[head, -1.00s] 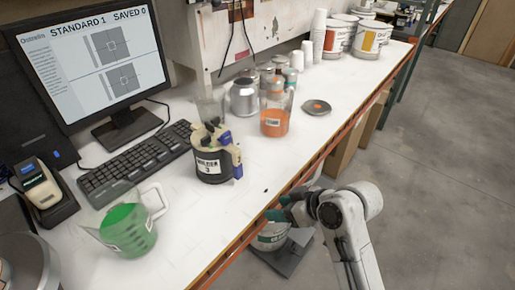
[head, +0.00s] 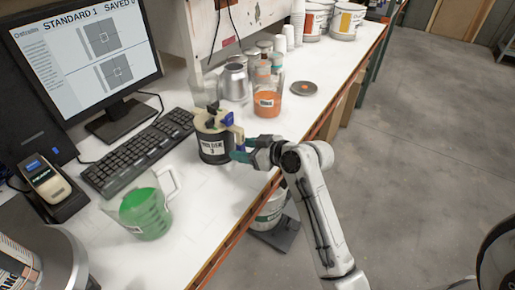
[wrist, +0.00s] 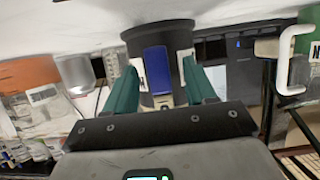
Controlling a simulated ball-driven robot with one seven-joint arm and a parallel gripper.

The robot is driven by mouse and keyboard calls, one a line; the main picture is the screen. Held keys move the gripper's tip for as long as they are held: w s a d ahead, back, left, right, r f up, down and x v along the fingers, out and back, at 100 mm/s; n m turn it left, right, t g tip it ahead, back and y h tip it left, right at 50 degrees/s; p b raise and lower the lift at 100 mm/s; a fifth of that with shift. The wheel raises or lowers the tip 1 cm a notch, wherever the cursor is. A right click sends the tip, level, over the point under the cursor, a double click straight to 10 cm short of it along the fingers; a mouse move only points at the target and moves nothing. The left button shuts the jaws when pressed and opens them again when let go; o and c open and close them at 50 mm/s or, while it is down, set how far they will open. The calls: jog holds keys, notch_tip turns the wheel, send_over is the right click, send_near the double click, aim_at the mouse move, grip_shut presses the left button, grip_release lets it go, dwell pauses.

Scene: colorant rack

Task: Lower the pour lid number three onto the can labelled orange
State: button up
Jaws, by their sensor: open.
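The pour lid (head: 214,124), cream with blue and dark fittings, sits on a dark body whose label ends in 3, on the bench. My gripper (head: 240,150) is open at its right side. In the wrist view, turned upside down, my green fingers (wrist: 161,68) stand on either side of the dark body's blue handle (wrist: 157,70). I cannot tell whether they touch it. I cannot read which one is labelled orange.
A beaker of orange liquid (head: 267,103), a silver can (head: 234,82) and a flat grey disc (head: 304,88) stand behind. A green jug (head: 144,212) and keyboard (head: 135,150) lie to the left. A pail (head: 270,210) stands below the bench edge.

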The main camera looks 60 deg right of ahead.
jog(key=shift+x, duration=0.9)
grip_shut()
jog(key=c, duration=0.6)
grip_release()
jog(key=shift+c, duration=0.2)
grip_shut()
jog(key=shift+r, duration=0.15)
jog(key=shift+r+p, duration=0.35)
jog(key=shift+p, duration=0.1)
